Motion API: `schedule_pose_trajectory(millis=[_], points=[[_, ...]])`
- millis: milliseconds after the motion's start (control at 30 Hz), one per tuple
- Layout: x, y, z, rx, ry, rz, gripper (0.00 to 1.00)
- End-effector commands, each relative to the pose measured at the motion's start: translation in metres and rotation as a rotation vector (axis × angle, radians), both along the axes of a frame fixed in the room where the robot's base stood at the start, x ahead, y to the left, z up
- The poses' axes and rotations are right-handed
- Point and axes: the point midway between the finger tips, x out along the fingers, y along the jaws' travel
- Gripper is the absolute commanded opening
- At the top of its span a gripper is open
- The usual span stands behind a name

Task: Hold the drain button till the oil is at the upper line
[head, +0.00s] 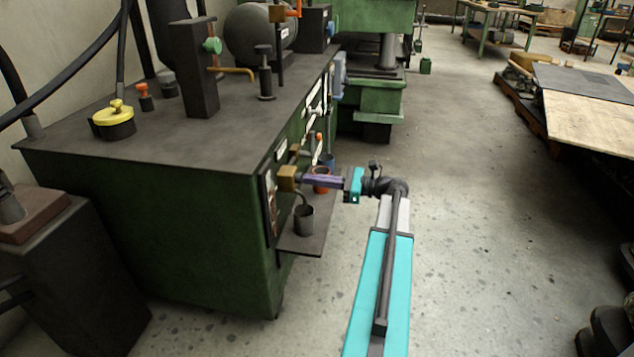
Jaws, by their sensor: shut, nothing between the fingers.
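A green oil tank unit (150,225) with a dark top stands at left. On its right side is a narrow gauge plate (270,202) with a reddish-brown strip; the oil level and lines are too small to read. Next to it is a brass-coloured block (287,178) with a spout bending down over a grey cup (303,218) on a small shelf. My gripper (304,180) is shut and empty, its tips pointing left at the block. I cannot tell whether they touch it. The drain button is not distinguishable, perhaps hidden behind the fingers or block.
The small dark shelf (312,240) juts out below my gripper. An orange-red container (321,180) sits just behind the fingers. Levers and labels line the tank's side farther back. Open concrete floor (470,220) lies to the right; a pallet with boards (590,120) stands beyond.

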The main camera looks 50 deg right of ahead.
Motion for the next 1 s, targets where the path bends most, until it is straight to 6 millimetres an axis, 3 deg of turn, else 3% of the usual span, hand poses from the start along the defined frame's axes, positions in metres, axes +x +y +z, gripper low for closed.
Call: schedule_pose_trajectory(millis=[1000], points=[[0.021, 0.012, 0.001, 0.001, -0.004, -0.002, 0.00]])
